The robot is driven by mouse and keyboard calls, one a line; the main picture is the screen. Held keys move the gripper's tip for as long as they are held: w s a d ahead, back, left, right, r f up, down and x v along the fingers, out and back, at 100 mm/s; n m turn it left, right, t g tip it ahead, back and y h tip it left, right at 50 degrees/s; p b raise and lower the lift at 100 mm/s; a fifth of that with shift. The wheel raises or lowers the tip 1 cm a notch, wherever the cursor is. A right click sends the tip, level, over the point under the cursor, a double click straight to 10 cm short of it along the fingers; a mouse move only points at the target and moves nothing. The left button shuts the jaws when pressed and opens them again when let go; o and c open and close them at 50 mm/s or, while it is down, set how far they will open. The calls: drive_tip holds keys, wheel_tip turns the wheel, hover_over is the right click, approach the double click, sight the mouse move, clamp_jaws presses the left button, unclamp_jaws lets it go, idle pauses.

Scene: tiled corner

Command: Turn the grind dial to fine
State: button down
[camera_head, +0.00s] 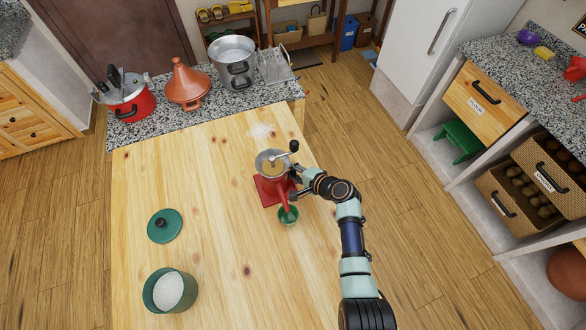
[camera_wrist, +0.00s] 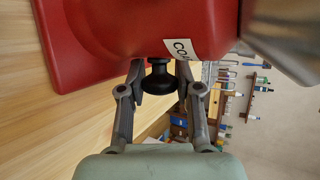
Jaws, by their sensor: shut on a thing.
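The red grinder (camera_head: 266,190) stands on the wooden table, with a metal hopper (camera_head: 264,163) and a crank with a black knob (camera_head: 293,146) on top. In the wrist view its red body (camera_wrist: 130,25) fills the top. My gripper (camera_wrist: 160,74) is shut on the dial knob, one finger on each side. In the head view my gripper (camera_head: 296,183) is at the grinder's right side, and the dial is hidden.
A small green cup (camera_head: 288,216) stands under the grinder's spout, close to my gripper. A green pot (camera_head: 152,296) of white grains and its lid (camera_head: 164,226) are at the left. Pale powder (camera_head: 261,131) lies behind the grinder. The table's middle left is clear.

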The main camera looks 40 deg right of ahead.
drive_tip(key=c, duration=1.1)
unclamp_jaws()
drive_tip(key=shift+o, duration=0.2)
drive_tip(key=v, duration=1.2)
